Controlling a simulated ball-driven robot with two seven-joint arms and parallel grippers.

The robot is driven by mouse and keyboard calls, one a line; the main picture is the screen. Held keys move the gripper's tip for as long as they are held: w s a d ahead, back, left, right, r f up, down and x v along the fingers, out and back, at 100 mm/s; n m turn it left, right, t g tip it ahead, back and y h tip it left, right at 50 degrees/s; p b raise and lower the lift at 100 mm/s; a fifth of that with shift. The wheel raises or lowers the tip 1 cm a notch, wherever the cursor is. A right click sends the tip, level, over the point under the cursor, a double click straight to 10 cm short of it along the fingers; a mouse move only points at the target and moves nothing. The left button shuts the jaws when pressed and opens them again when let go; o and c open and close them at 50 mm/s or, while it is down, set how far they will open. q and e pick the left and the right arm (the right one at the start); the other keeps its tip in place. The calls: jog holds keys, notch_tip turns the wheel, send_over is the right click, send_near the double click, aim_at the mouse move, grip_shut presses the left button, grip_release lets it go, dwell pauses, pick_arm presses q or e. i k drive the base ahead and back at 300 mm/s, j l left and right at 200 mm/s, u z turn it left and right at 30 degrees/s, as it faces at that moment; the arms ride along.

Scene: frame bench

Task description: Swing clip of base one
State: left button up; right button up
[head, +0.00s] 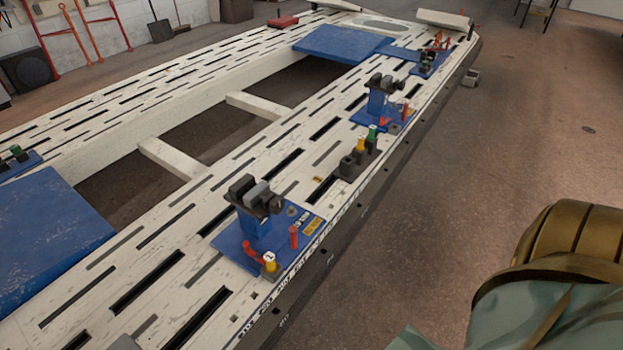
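The nearest blue base (232,238) lies flat on the near rail of the white slotted bench. A dark grey clip (256,194) sits on top of its blue post. In front of the post are a red lever, a red pin (293,236) and a yellow pin (270,259) with a pale mark, too small to read surely. A second blue base (367,116) farther along the rail carries a similar dark clip (387,84) and red pins. Which base is number one cannot be read for certain. Neither of my grippers shows in the head view.
A dark block (351,166) with yellow and green knobs stands between the two bases. The white bench (190,240) has open gaps with cross bars. Blue plates (45,240) lie at the left and far end. The floor (520,130) at the right is mostly clear.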

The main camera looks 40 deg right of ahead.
aim_at(258, 258)
jog(key=z, duration=0.7)
